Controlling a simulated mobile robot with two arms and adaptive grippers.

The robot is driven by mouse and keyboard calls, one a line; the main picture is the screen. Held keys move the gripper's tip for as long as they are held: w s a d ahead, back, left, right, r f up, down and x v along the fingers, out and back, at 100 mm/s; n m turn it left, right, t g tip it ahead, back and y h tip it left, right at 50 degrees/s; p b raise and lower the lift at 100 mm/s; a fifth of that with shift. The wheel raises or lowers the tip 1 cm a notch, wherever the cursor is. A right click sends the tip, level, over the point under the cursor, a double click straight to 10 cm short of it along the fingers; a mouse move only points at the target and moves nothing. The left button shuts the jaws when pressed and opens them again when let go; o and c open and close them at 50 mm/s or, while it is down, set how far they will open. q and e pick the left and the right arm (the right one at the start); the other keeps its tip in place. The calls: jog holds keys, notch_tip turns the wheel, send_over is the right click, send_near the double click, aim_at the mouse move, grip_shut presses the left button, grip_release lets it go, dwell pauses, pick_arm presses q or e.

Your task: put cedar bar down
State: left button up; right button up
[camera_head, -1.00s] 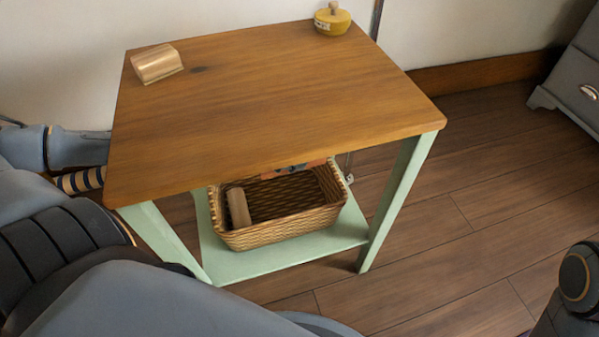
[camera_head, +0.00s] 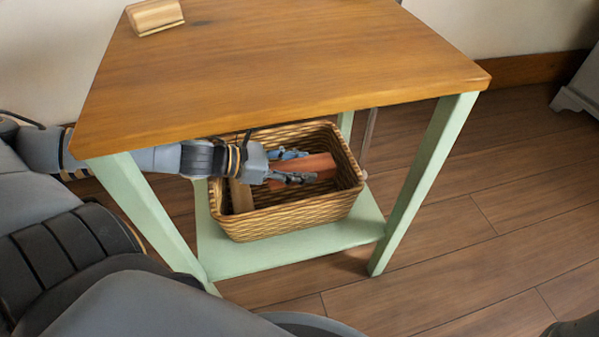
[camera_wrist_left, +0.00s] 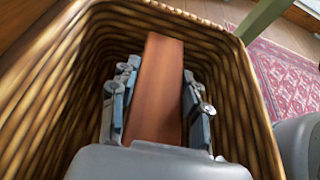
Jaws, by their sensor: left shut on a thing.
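The cedar bar (camera_head: 318,166) is a reddish-brown block inside the wicker basket (camera_head: 300,222) on the table's lower shelf. My left gripper (camera_head: 291,167) reaches in under the tabletop from the left and is shut on the bar. In the left wrist view the cedar bar (camera_wrist_left: 158,85) lies between the two fingers of the left gripper (camera_wrist_left: 158,105), with the basket wall (camera_wrist_left: 55,85) around them. I cannot tell whether the bar touches the basket floor. My right gripper is not in view.
A paler wooden block (camera_head: 241,195) stands in the basket's left part. The wooden tabletop (camera_head: 270,60) overhangs the basket, and green legs (camera_head: 425,180) flank it. A light wooden piece (camera_head: 155,15) sits on the tabletop. A red patterned rug (camera_wrist_left: 285,80) shows in the wrist view.

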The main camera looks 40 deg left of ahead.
pick_arm(q)
jog(key=shift+r, duration=0.1)
jog(key=shift+f+b, duration=0.35)
jog(key=shift+f, duration=0.3)
jog(key=o, duration=1.2)
